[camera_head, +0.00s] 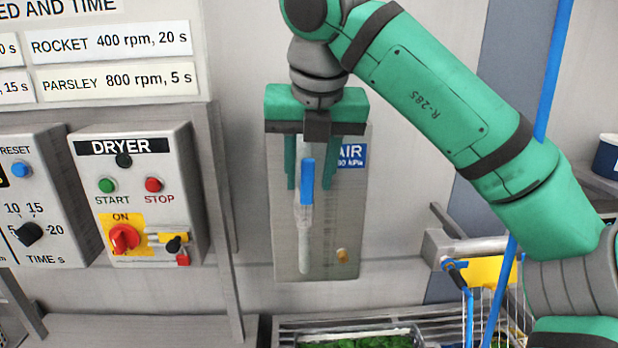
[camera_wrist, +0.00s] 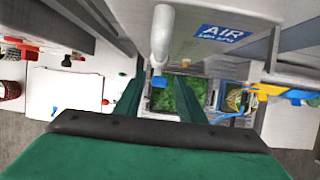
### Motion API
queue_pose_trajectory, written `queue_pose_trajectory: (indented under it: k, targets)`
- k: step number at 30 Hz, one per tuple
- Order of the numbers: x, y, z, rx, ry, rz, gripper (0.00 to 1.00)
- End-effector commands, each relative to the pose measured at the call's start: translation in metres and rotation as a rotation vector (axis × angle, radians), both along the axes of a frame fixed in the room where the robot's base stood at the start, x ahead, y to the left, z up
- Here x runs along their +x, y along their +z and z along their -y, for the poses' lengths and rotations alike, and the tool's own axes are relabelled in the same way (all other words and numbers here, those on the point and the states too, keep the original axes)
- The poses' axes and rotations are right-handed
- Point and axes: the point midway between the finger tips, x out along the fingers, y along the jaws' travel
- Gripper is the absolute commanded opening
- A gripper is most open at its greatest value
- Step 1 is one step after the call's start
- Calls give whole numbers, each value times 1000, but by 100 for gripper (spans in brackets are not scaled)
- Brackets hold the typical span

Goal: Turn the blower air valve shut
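The air valve is on a metal panel (camera_head: 345,215) with a blue AIR label (camera_head: 352,155). A blue sleeve (camera_head: 307,182) hangs upright there above a pale pipe (camera_head: 304,250). In the wrist view the pale pipe (camera_wrist: 161,35) ends in a blue part (camera_wrist: 158,82) just ahead of my fingers. My gripper (camera_head: 312,188) points down in front of the panel. Its green fingers are apart, and the blue sleeve shows between them in the head view. The wrist view shows a gap between the fingertips (camera_wrist: 158,85). I cannot tell whether either finger touches the valve.
The dryer control box (camera_head: 140,190), with buttons and a red knob, is on the left beside a metal post (camera_head: 218,200). A wire basket with greens (camera_head: 355,340) stands below the panel. A blue hose (camera_head: 549,75) runs down at the right, near a metal bracket (camera_head: 437,246).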

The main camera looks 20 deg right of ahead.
Motion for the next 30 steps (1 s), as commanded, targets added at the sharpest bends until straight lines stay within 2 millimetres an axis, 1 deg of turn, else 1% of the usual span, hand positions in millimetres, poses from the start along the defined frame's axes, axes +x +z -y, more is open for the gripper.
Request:
queue_pose_trajectory:
  k: [1,4,13,14,15,17,18,25,30]
  targets:
    - [2,-4,-1,0,2,-1,36]
    - [4,-10,-1,0,2,0,36]
    - [5,-11,1,0,0,1,36]
    - [5,-11,1,0,0,1,34]
    - [5,-11,1,0,0,1,24]
    - [5,-11,1,0,0,1,10]
    - [5,-11,1,0,0,1,0]
    - [5,-11,0,3,1,2,0]
    - [7,-11,-6,33,16,10,0]
